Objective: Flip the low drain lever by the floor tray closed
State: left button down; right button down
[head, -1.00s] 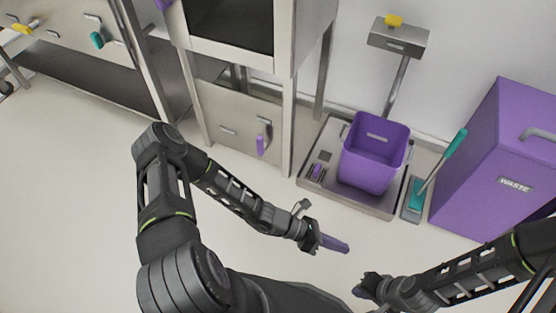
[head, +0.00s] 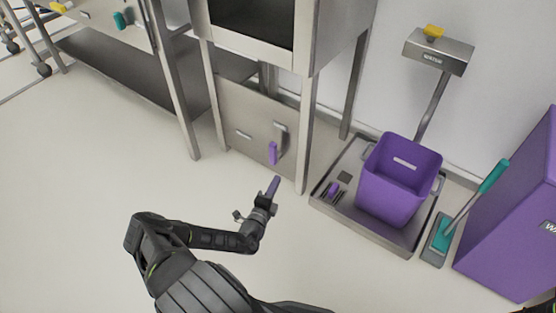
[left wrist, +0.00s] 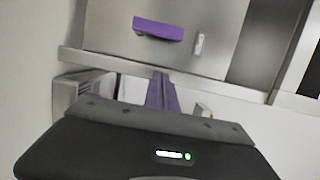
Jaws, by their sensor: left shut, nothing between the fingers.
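The low drain lever (head: 272,153) has a purple grip and hangs down on a steel panel under the raised cabinet, left of the floor tray (head: 400,240). In the left wrist view a purple grip (left wrist: 158,29), which looks like the same lever, lies across the top on a grey panel. My left gripper (head: 274,186) is shut and empty, pointing up toward the lever from just below it in the picture, apparently apart from it. Its purple fingers (left wrist: 162,92) also show in the left wrist view, together. My right gripper is out of view.
A purple bin (head: 392,200) stands on the floor tray, with a small purple part (head: 333,189) beside it. A teal-handled scrubber (head: 440,238) and a purple waste box (head: 515,235) are at right. A cabinet leg (head: 307,140) stands right of the lever. Floor at left is clear.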

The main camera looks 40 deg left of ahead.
aim_at(276, 152)
pick_arm(q)
jog(key=shift+w, duration=0.15)
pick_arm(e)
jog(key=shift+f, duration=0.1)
